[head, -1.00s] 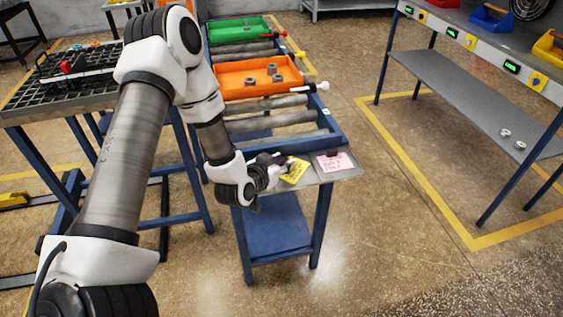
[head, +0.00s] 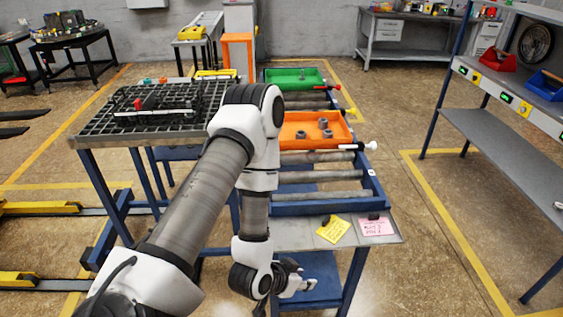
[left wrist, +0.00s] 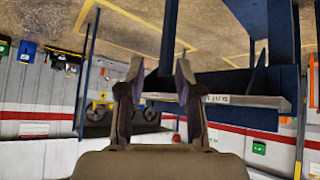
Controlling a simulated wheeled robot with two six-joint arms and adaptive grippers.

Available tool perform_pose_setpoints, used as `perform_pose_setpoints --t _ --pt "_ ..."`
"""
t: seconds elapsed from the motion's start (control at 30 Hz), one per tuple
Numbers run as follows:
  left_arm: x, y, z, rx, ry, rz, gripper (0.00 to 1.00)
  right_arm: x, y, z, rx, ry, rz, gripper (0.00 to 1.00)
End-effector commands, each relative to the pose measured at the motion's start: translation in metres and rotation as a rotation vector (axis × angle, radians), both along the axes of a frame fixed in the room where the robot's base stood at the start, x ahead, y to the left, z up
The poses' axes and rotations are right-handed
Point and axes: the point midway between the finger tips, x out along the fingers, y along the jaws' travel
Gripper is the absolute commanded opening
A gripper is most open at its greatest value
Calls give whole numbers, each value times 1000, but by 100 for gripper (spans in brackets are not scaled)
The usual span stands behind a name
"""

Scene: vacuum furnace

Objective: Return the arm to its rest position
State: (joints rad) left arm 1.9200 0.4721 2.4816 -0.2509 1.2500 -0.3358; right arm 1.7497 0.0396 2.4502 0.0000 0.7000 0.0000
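My left arm comes in from the lower left in the head view and bends down at the elbow. My left gripper (head: 297,280) hangs in front of the roller table's near edge, below the metal shelf (head: 285,234) with the notes. In the left wrist view the left gripper (left wrist: 160,75) has its two fingers apart with nothing between them. The wrist picture is turned over, with floor at the top. My right arm and gripper are not in view.
The roller table carries an orange tray (head: 290,143) with grey parts and a green tray (head: 268,80). A black grid table (head: 95,127) stands left. A shelf unit (head: 500,145) stands right. Open floor (head: 430,270) lies between.

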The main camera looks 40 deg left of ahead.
Motion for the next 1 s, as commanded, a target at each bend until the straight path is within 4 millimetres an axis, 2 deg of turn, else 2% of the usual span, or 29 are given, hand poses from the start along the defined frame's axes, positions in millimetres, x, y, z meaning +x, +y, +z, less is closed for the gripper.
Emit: perform_pose_setpoints --t 0.03,0.1,0.2,0.3,0.5,0.6,1.0 --pt "-29 -20 -31 -2 173 -37 34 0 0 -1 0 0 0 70" --pt "-75 -36 -63 5 409 -35 34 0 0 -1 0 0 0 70" --pt "-127 -47 -86 36 646 -1 34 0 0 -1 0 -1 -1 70" --pt "-150 -50 -92 54 745 26 34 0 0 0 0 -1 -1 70" --pt "-152 -50 -92 54 752 32 34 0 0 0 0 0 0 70" --pt "-151 -50 -103 53 751 31 34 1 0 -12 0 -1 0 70" --pt "-151 -50 -103 53 751 31 34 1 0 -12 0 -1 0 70"
